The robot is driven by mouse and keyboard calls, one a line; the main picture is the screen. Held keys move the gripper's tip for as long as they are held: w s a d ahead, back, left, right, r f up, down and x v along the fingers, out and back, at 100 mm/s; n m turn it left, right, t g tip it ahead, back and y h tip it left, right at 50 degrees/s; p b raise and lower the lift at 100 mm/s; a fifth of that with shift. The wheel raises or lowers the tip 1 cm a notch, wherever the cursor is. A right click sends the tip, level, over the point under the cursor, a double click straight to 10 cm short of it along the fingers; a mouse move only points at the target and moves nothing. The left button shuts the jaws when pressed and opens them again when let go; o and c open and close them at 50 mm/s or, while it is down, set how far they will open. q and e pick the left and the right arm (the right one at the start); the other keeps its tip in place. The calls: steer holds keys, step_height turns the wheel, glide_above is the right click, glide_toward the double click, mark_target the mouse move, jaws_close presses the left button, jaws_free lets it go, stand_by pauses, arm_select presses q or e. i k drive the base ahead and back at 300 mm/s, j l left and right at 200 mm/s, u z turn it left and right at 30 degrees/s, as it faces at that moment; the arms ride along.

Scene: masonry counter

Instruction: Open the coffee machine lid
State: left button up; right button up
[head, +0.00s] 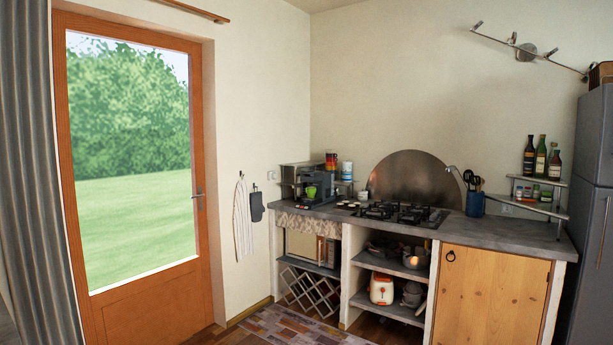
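The coffee machine (316,185) is a dark, boxy machine at the left end of the masonry counter, close to the corner wall. A green cup (311,192) shows at its front. Its lid is too small to make out at this distance, so I cannot tell whether it is open or shut. Neither of my grippers is in view.
The counter (500,232) holds a gas hob (401,213), a blue utensil pot (475,204) and a small shelf with bottles (541,158). A grey fridge (592,215) stands at the right. A glazed door (130,170) is at the left. A patterned rug (290,325) lies before the counter.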

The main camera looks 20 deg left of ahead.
mark_target(310, 172)
steer(key=i+j+u, duration=0.35)
steer(key=i, duration=0.15)
steer(key=i+j+u, duration=0.1)
steer(key=i+u, duration=0.25)
steer(key=i, duration=0.2)
